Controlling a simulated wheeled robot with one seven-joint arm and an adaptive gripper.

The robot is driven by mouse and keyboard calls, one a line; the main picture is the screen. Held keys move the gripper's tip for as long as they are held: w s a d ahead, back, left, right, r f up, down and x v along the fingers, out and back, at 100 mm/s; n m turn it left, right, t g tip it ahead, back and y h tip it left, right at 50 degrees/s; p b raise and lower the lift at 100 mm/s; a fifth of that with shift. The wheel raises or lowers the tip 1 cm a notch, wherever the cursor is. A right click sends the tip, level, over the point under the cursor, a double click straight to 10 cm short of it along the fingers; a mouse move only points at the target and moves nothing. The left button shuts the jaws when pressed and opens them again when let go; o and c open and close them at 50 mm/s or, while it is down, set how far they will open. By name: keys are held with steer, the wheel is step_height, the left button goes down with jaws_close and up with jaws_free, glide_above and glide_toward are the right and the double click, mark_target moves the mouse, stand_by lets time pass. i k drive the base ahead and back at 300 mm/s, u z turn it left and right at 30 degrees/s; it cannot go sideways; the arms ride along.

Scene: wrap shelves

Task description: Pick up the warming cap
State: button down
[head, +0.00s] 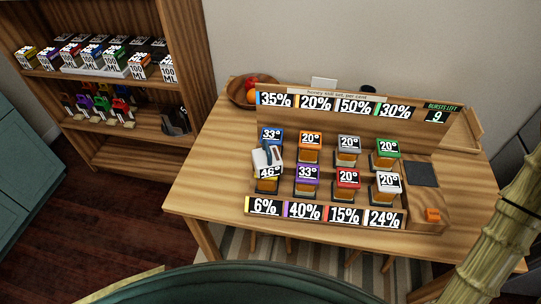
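A small white cap-like device with a dark blue-grey part on top (267,157), which looks like the warming cap, sits at the yellow-marked jar (268,185) in the front left place of the wooden rack on the table. That jar's label reads 46°, the highest of the labels there. The device is just in front of the blue-labelled 33° jar (271,136) and covers part of it. Whether it sits fully on the yellow jar or only against it is hard to tell. My gripper is not in view.
Several other labelled jars stand close by in two rows, including a purple one (307,181). A dark square pad (421,174) and an orange block (432,214) are at the right. A fruit bowl (240,92) stands behind. The table's left part (215,180) is clear.

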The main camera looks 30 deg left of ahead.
mark_target(267, 161)
steer(key=z, duration=2)
steer(key=k, duration=1.1)
steer(key=u, duration=2.05)
